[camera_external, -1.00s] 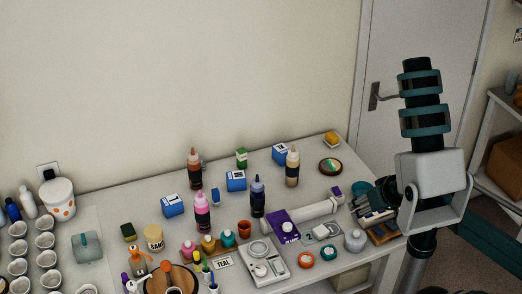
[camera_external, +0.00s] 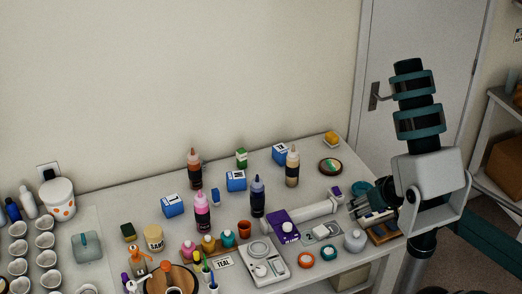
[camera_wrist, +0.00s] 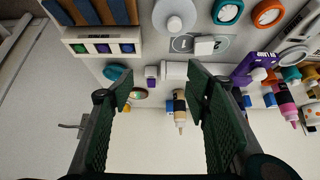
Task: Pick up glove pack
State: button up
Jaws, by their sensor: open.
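A white roll (camera_external: 314,214) lies between pack and gripper. Tall bottles, including a dark blue one (camera_external: 258,196), stand behind the pack. The door (camera_external: 410,40) is behind my arm.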

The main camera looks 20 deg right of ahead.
jog(key=w+a+r+n+g+p, duration=0.1)
jog(key=w+a+r+n+p, duration=0.1)
jog(key=w+r, duration=0.3)
jog(key=w+a+r+n+g+p, duration=0.1)
jog(key=w+a+r+n+p, duration=0.15)
jog(key=w, duration=0.45)
jog(key=n+g+p, duration=0.5)
jog(key=n+p, duration=0.6)
jog(key=p, duration=0.1)
send_over(237, 173)
jog(key=f, duration=1.2)
jog(key=shift+s+d+f, duration=0.2)
jog(key=shift+d, duration=0.05)
jog(key=shift+w+a+f, duration=0.1)
jog(key=shift+a+f, duration=0.15)
jog(key=shift+f, duration=0.1)
jog(key=shift+f, duration=0.1)
